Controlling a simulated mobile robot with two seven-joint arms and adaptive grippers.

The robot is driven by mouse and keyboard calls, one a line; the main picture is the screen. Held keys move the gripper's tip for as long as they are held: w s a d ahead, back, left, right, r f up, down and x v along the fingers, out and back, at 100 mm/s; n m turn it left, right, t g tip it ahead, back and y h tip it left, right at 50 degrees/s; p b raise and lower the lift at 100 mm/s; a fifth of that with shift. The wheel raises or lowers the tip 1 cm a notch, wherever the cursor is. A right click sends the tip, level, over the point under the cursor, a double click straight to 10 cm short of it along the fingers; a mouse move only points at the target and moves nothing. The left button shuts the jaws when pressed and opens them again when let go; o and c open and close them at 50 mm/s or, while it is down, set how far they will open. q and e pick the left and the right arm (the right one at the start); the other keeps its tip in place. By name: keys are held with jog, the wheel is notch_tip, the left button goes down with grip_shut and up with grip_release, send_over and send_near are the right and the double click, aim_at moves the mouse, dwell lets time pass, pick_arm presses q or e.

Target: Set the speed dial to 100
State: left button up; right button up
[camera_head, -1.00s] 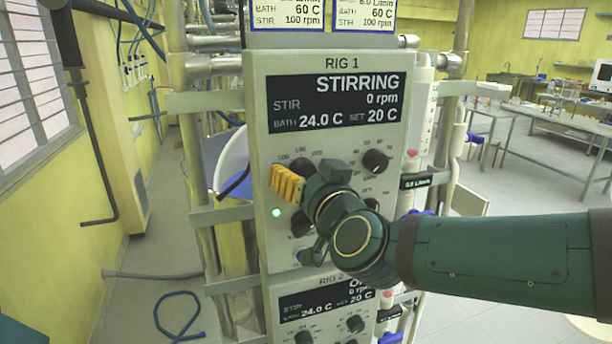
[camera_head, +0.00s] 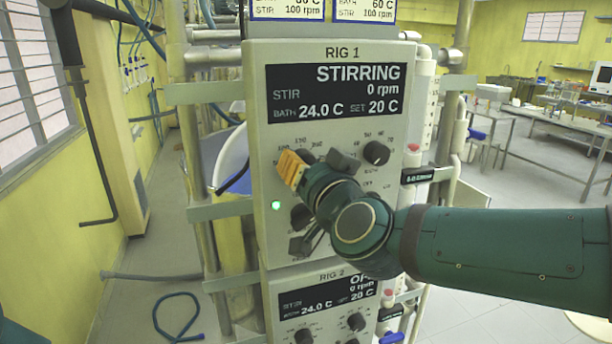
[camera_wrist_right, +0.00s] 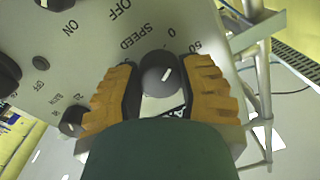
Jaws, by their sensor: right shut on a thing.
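The speed dial (camera_wrist_right: 158,72) is a dark round knob with a white pointer mark, between the yellow finger pads of my right gripper (camera_wrist_right: 158,92) in the right wrist view. The fingers are shut on it. The word SPEED and the figures 0 and 50 show beside it. The pointer's exact reading is hard to tell. In the head view my right gripper (camera_head: 291,168) is at the upper left knob of the RIG 1 panel (camera_head: 257,120) and covers most of it. The panel display (camera_head: 336,92) reads STIRRING, 0 rpm, bath 24.0 C, set 20 C. A green lamp (camera_head: 276,205) is lit.
Another dark knob (camera_head: 376,153) sits to the right, and one (camera_head: 301,215) sits below my gripper. The RIG 2 panel (camera_head: 325,302) is underneath. Metal frame pipes stand around the panel. Benches (camera_head: 560,140) are far to the right.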

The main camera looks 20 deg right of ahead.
jog(key=m+b, duration=0.2)
jog(key=m, duration=0.1)
jog(key=shift+f+m+b, duration=0.15)
jog(key=shift+m+b, duration=0.25)
jog(key=m+b, duration=0.2)
jog(key=m, duration=0.1)
jog(key=shift+m, duration=0.3)
jog(key=m+b, duration=0.2)
jog(key=m, duration=0.1)
jog(key=shift+a+m+h, duration=0.1)
jog(key=shift+m+h, duration=0.2)
jog(key=shift+m, duration=0.1)
jog(key=shift+r+m+b, duration=0.2)
jog(key=shift+m+b, duration=1)
jog(key=shift+m, duration=1)
jog(key=o, duration=1.2)
jog(key=shift+s, duration=0.1)
